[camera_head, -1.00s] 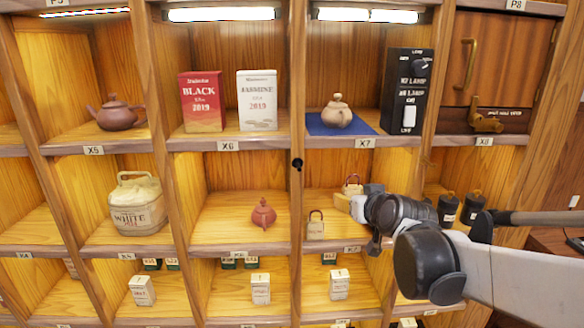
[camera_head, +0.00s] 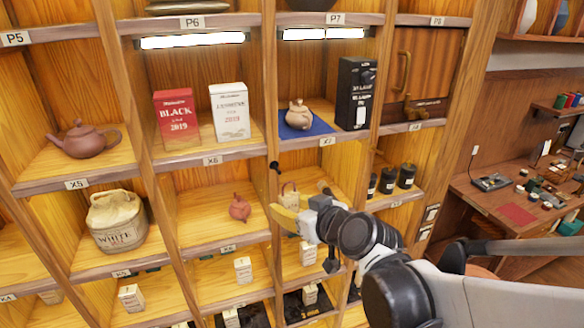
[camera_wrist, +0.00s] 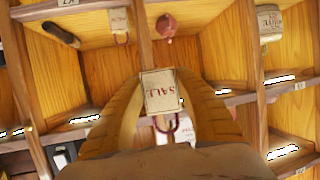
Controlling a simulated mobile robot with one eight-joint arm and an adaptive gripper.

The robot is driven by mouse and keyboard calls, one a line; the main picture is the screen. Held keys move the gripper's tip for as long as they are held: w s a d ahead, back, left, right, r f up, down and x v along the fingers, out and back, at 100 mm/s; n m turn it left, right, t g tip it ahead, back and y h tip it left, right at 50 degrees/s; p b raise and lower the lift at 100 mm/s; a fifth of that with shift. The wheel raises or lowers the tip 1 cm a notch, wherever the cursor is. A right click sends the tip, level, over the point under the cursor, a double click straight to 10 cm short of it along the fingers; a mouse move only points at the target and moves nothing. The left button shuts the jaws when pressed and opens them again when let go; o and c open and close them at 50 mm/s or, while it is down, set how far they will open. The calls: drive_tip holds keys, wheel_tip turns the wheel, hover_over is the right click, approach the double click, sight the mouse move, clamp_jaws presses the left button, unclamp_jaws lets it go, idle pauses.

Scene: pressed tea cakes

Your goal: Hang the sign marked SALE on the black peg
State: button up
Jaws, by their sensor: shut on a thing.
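The SALE sign (camera_wrist: 159,80) is a small cream plate with a dark red loop, upside down in the wrist view. My gripper (camera_wrist: 163,98) is shut on it, with a yellow finger at each side. In the head view my gripper (camera_head: 287,210) is in front of the shelf bay below X7, where a pale sign with its loop upward shows at the fingertips. The black peg (camera_head: 275,167) sticks out of the wooden upright, just above and left of the fingertips. The sign's loop is apart from the peg. I cannot make out the peg in the wrist view.
A small red teapot (camera_head: 240,207) is in the bay left of my gripper. Black canisters (camera_head: 388,181) stand to the right. Wooden dividers and shelf edges surround the gripper.

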sight(273, 186)
drive_tip(key=shift+w+f+b, duration=0.25)
drive_tip(key=shift+w+b, duration=0.1)
drive_tip(key=shift+w, duration=0.75)
drive_tip(key=shift+w+a+f+b, duration=0.15)
drive_tip(key=shift+w+a, duration=0.2)
drive_tip(key=shift+w, duration=0.65)
drive_tip(key=shift+w+a+b, duration=0.2)
drive_tip(key=shift+w+a, duration=0.15)
drive_tip(key=shift+w, duration=0.7)
drive_tip(key=shift+w+a+f+b, duration=0.15)
drive_tip(key=shift+w+a, duration=0.2)
drive_tip(key=shift+w, duration=0.65)
drive_tip(key=shift+w+a+f+b, duration=0.2)
drive_tip(key=shift+w+f+b, duration=0.05)
drive_tip(key=shift+w+b, duration=0.4)
drive_tip(key=o, duration=2)
